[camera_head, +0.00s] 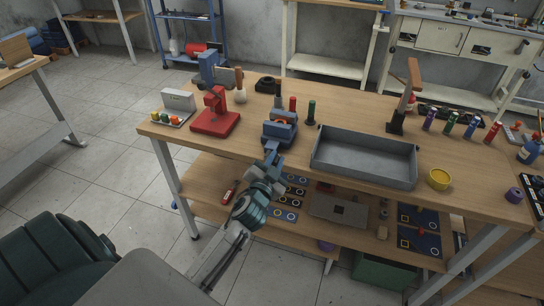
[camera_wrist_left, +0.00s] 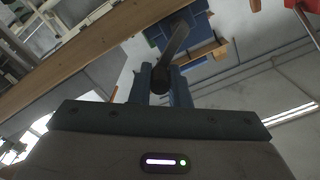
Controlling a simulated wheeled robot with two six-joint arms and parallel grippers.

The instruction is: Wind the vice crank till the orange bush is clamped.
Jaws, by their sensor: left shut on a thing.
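The blue vice (camera_head: 281,131) stands at the front edge of the wooden bench, left of the grey tray. In the left wrist view its blue body (camera_wrist_left: 190,22) shows upside down at the top. The dark crank (camera_wrist_left: 174,48) runs from the vice down to my left gripper. My left gripper (camera_wrist_left: 166,84) is shut on the crank's end, and in the head view the gripper (camera_head: 270,164) is just in front of the vice. An orange-tan piece (camera_wrist_left: 207,50) shows beside the vice body; I cannot tell whether it is the orange bush or whether the jaws touch it. My right gripper is out of view.
A red press (camera_head: 215,116) stands left of the vice. Red and green cylinders (camera_head: 311,111) stand behind it. A grey tray (camera_head: 363,158) lies to the right, with a yellow cup (camera_head: 439,179) beyond. The lower shelf under the bench holds panels close to my left arm.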

